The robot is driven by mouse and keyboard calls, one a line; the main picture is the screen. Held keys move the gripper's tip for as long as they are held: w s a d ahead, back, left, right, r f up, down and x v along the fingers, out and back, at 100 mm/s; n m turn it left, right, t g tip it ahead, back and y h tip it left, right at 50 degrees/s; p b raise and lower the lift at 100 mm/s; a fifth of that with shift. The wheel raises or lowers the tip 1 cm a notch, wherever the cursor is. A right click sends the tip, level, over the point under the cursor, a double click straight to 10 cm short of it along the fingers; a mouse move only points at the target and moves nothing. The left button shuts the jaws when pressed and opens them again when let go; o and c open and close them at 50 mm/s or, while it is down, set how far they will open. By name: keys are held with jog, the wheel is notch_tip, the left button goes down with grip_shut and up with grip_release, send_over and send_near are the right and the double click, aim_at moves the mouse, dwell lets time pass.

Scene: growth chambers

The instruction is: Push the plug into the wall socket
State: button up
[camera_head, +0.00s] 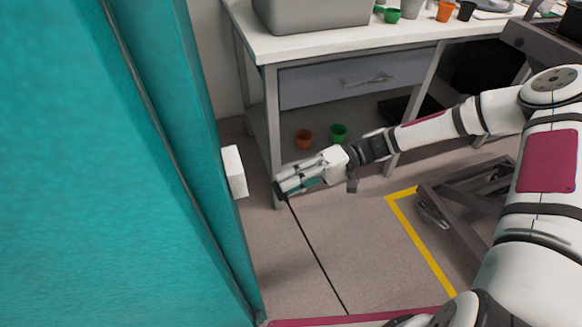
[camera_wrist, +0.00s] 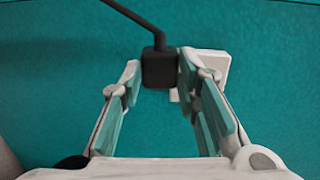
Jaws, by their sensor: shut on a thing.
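The wall socket is a white box (camera_head: 234,171) on the teal wall at the left of the head view. It also shows in the wrist view (camera_wrist: 216,72), partly hidden behind the plug and the right finger. The plug (camera_wrist: 160,70) is a dark block between my fingertips, with a dark cable leading off it to the upper left. In the head view the plug (camera_head: 279,191) is a small dark shape at the end of my gripper (camera_head: 287,186). My gripper is shut on the plug, and a gap separates it from the socket. The plug appears left of the socket's middle in the wrist view. Its pins are hidden.
The teal wall (camera_head: 90,150) fills the left. A white bench (camera_head: 330,40) with a grey drawer (camera_head: 355,78) stands behind my gripper. Orange (camera_head: 304,139) and green (camera_head: 339,133) pots sit beneath it. The cable (camera_head: 318,250) hangs down across open floor.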

jog(key=w+r+m+y+b, duration=0.1)
jog(key=w+r+y+b, duration=0.1)
jog(key=w+r, duration=0.2)
jog(key=shift+r+t, duration=0.25)
jog(key=shift+t, duration=0.15)
jog(key=shift+x, duration=2.8)
jog(key=shift+w+p, duration=0.1)
jog(key=shift+p, duration=0.55)
jog(key=shift+a, duration=0.55)
dwell(0.5)
jog(key=o, duration=1.2)
jog(key=shift+o, duration=0.2)
